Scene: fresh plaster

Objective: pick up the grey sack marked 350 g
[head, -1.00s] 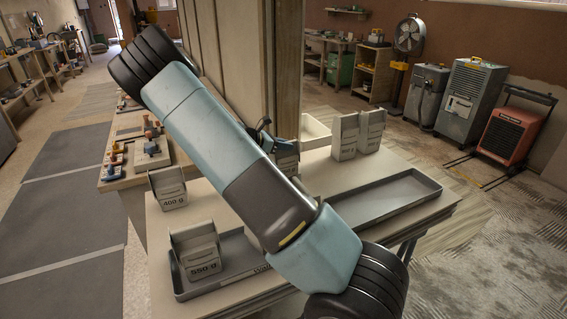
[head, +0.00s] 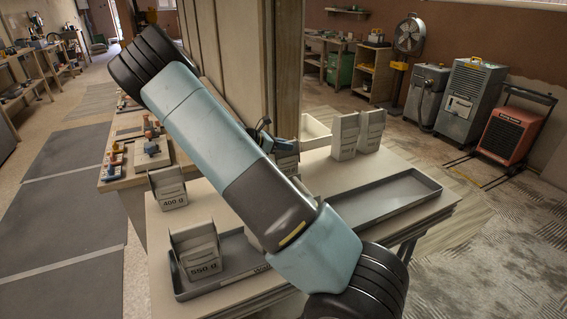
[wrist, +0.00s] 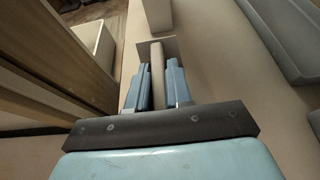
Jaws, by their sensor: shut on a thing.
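My gripper (wrist: 158,88) is shut on a pale grey sack (wrist: 157,64) in the wrist view, with one blue finger on each side of its narrow upper part. In the head view my arm hides most of this sack (head: 288,149), and its mark cannot be read. My gripper (head: 266,136) shows there only in part, by the back of the table. I cannot tell whether the sack touches the table.
A sack marked 400 g (head: 168,188) stands at the table's left. One marked 550 g (head: 197,252) stands in the left grey tray (head: 179,288). Two sacks (head: 344,136) stand behind the empty right tray (head: 400,198). A wooden partition (head: 245,60) rises behind.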

